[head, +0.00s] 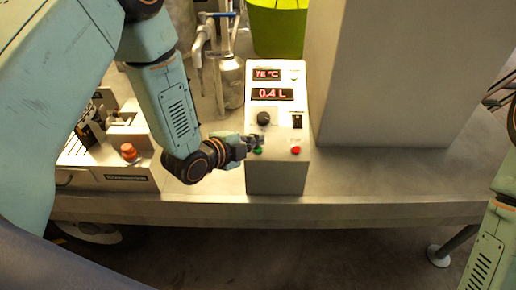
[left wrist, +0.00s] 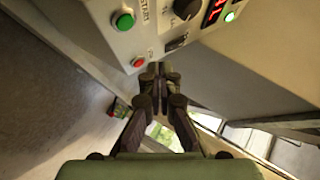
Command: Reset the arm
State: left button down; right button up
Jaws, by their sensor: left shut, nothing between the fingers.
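My left arm reaches in from the left in the head view, and its gripper (head: 256,141) is at the front of a control box, by the green button (head: 258,151). In the left wrist view the gripper (left wrist: 161,72) is shut and empty, its fingertips close to the red button (left wrist: 138,62). The green button (left wrist: 123,20) shows further up left there. I cannot tell whether the fingers touch the panel. Part of my right arm shows at the right edge of the head view; its gripper is out of frame.
The control box (head: 277,177) has two red displays, a black knob (head: 263,118) and a switch. It stands on a metal bench (head: 380,178). A machine with an orange-red knob (head: 128,152) is left of my gripper. A metal canister (head: 231,82) and a green-yellow bin (head: 277,30) are behind.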

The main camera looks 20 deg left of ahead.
dwell(0.4)
pick_arm(q)
jog(key=s+a+f+n+g+y+b, duration=0.1)
jog(key=s+f+n+g+b, duration=0.3)
jog(key=s+f, duration=0.5)
jog(key=s+a+f+n+g+y+b, duration=0.2)
jog(key=s+f+n, duration=0.6)
jog(key=s, duration=0.7)
jog(key=s+a+f+n+g+y+b, duration=0.2)
jog(key=s+f+n+g+b, duration=0.3)
jog(key=s+f, duration=0.6)
jog(key=shift+s+a+n+g+b, duration=0.4)
jog(key=shift+s+a+n+b, duration=0.25)
jog(key=shift+n, duration=0.45)
